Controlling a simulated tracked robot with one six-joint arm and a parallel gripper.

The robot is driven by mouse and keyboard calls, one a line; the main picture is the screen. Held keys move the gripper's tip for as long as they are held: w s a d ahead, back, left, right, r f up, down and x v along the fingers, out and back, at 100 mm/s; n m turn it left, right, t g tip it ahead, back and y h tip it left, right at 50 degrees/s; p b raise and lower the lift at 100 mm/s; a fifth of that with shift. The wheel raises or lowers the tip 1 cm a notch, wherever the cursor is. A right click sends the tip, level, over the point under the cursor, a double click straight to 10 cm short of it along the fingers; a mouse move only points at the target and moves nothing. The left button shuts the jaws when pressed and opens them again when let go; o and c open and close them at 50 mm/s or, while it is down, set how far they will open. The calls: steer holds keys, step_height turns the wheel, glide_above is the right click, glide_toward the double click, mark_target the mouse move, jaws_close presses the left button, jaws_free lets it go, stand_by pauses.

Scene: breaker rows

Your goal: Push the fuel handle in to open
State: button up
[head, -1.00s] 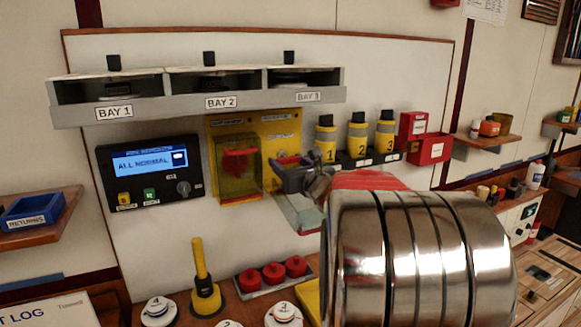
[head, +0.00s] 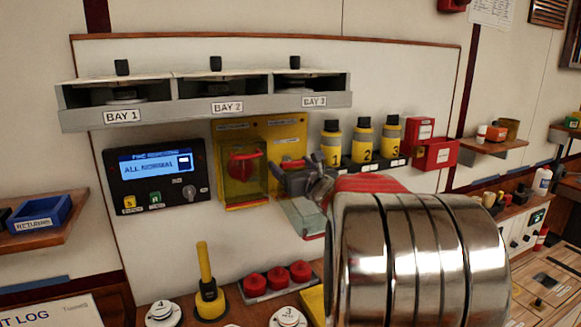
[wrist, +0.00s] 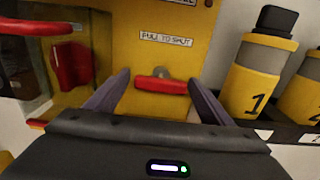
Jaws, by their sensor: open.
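The fuel handle is a small red bar (wrist: 162,84) on a yellow panel, below a label reading "PULL TO SHUT". In the wrist view my gripper (wrist: 157,77) is open, with one dark finger on each side of the red bar. Nothing is held. I cannot tell whether the fingers touch the bar or the panel.
A red knob (head: 243,168) sits behind a clear cover left of the handle. A clear flap (head: 306,216) hangs below my gripper. Yellow canisters (head: 362,142) numbered 1 to 3 stand close on the right. Red buttons (head: 278,277) and a yellow lever (head: 205,270) are below.

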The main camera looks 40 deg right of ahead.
steer(key=v, duration=1.3)
steer(key=shift+s+a, duration=0.1)
steer(key=shift+s, duration=0.25)
steer(key=w+a+f+n+g+y, duration=0.1)
steer(key=a+n+y, duration=0.25)
steer(key=a, duration=0.35)
steer(key=w+a+f+n+y, duration=0.2)
steer(key=a+n, duration=0.3)
steer(key=a, duration=0.2)
steer(key=s+a+f+n+g+y, duration=0.2)
steer(key=s+a+f+n+g, duration=0.15)
steer(key=a+n, duration=0.35)
steer(key=s+a+f+n+g+y, duration=0.25)
steer(key=a+f+n, duration=0.2)
steer(key=a, duration=0.55)
steer(key=s+a+f+n+g+h, duration=0.2)
steer(key=s+n, duration=0.4)
steer(key=n, duration=0.3)
steer(key=s+a+f+n+g+h, duration=0.2)
steer(key=s+f+n+h, duration=0.1)
steer(key=s+n, duration=0.4)
steer(key=f+n, duration=0.1)
steer(key=n, duration=0.2)
steer(key=shift+s+a+f+g, duration=0.15)
steer(key=shift+s+f+g, duration=0.1)
steer(key=shift+g, duration=0.15)
